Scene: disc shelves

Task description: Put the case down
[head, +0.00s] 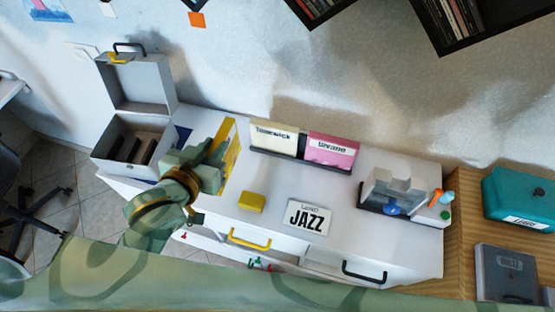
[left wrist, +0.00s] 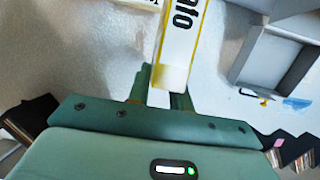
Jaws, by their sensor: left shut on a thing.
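My left gripper (head: 211,153) is shut on a yellow-edged case (head: 231,151) over the left part of the white cabinet top (head: 270,182). In the left wrist view, the case (left wrist: 181,42) stands out from between the fingers (left wrist: 160,98), with a white face and black letters ending in "nfo". The gripper and arm cover part of the case in the head view. I cannot tell whether its lower edge touches the cabinet top. My right gripper is not in view.
An open grey box (head: 128,138) stands at the left end. Cream (head: 274,137) and pink (head: 332,150) labelled cases stand at the back. A yellow block (head: 251,201), a JAZZ card (head: 309,217) and a clear-topped device (head: 393,190) are on the cabinet. A teal box (head: 520,195) is at right.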

